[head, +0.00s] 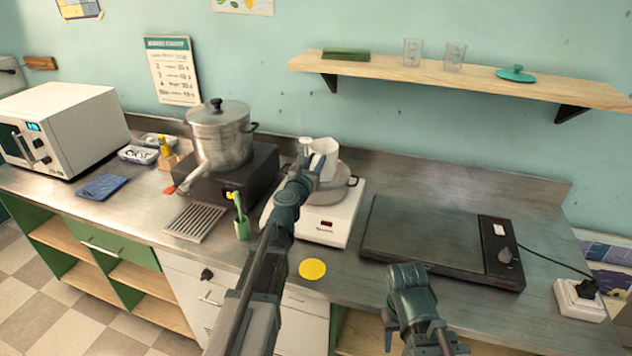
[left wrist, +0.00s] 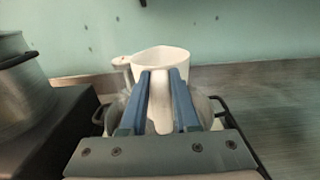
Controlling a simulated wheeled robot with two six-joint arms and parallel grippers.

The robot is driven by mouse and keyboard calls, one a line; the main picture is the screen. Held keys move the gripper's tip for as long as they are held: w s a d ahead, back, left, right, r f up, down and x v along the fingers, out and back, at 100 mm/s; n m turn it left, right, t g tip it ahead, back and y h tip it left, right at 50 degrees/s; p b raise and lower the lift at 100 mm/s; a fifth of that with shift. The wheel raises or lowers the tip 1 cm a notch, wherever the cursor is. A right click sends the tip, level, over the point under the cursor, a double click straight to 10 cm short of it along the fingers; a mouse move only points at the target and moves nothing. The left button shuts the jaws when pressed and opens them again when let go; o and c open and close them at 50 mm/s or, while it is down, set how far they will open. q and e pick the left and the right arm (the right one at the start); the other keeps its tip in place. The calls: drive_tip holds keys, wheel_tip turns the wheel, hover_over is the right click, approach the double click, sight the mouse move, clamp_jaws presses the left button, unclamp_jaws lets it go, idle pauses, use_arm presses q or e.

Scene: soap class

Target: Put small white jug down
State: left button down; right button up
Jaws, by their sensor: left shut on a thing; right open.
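The small white jug (head: 324,160) is upright over the grey pot (head: 345,188), which stands on a white scale (head: 325,228). My left gripper (head: 303,176) is shut on the jug's handle. In the left wrist view the white jug (left wrist: 165,60) is just beyond the fingers, and its handle lies between the two blue fingers of my left gripper (left wrist: 161,85). The jug hides much of the pot; I cannot tell whether it touches the pot. My right gripper (head: 388,335) is open and empty at the counter's front edge.
A large lidded pot (head: 220,135) stands on a black burner (head: 255,165) to the left. A dark hotplate (head: 420,235) lies right.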

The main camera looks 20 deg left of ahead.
use_arm(q)
wheel_tip(320, 180, down, 4)
drive_tip(key=b, duration=0.3)
drive_tip(key=shift+b, duration=0.4)
drive_tip(key=shift+r, duration=0.1)
drive_tip(key=c, duration=1.1)
unclamp_jaws()
drive_tip(key=o, duration=0.5)
drive_tip(key=shift+c, duration=0.2)
